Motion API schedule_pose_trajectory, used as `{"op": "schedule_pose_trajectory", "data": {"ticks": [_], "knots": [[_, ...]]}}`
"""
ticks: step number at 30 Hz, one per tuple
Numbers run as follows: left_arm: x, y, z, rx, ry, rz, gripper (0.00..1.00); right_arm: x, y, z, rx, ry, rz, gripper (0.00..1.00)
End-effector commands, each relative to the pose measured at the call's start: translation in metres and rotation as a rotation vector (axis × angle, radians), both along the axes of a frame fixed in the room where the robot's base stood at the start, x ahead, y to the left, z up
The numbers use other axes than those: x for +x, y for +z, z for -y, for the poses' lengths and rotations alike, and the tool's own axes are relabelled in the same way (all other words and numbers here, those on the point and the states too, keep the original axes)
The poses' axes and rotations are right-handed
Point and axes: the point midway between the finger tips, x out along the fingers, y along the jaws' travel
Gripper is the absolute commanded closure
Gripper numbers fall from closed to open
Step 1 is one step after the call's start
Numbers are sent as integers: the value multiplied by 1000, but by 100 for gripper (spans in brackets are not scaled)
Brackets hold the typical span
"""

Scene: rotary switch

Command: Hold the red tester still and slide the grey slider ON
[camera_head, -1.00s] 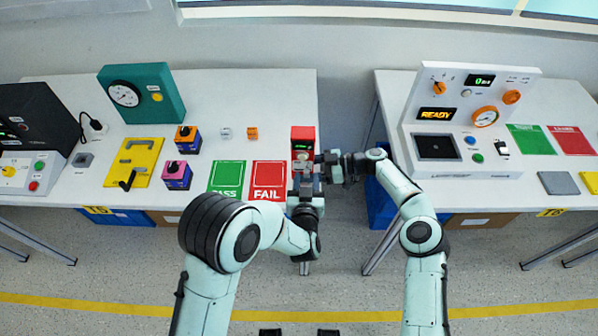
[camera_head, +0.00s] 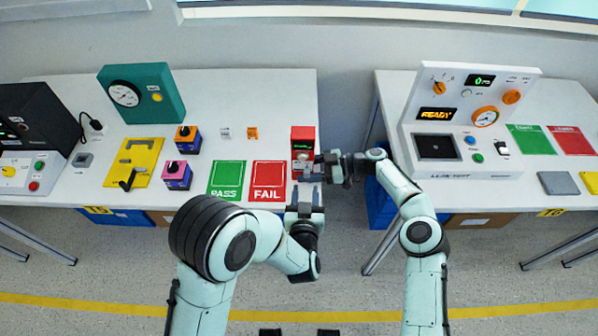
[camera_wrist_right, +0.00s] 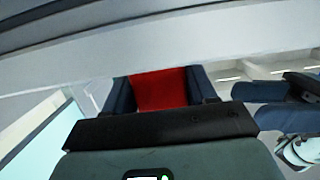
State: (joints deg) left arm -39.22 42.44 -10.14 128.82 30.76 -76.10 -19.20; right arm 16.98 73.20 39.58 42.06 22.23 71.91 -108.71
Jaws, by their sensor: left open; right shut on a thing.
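My right gripper (camera_head: 322,164) comes in from the right and is shut on the tester. In the right wrist view the red tester body (camera_wrist_right: 160,90) fills the space between its two fingers. My left gripper (camera_head: 304,198) is open and empty in front of the tester, near the table's front edge, apart from it.
A green PASS mat (camera_head: 227,179) and a red FAIL mat (camera_head: 268,180) lie left of my left gripper. Two knob boxes, orange-topped (camera_head: 187,138) and pink (camera_head: 176,175), stand farther left. A gap separates this table from the right table (camera_head: 388,90).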

Motion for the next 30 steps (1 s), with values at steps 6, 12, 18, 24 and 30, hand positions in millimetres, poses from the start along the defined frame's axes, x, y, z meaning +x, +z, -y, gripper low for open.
{"op": "schedule_pose_trajectory", "data": {"ticks": [6, 12, 18, 24, 30], "knots": [[-1, 0, 0, 0, 0, 0, 57, -1, -3, 0, -5, 1, -2, 76], [-1, 0, 0, 0, 0, 0, 57, 0, -2, 0, -3, 1, -2, 14], [-1, 0, 0, 0, 0, 0, 57, 0, -1, 0, -1, 0, -1, 14], [-1, 0, 0, 0, 0, 0, 57, 1, 3, 18, -2, -4, 1, 14], [-1, 0, 0, 0, 0, 0, 57, 1, 11, 61, -3, -5, 0, 14]]}}
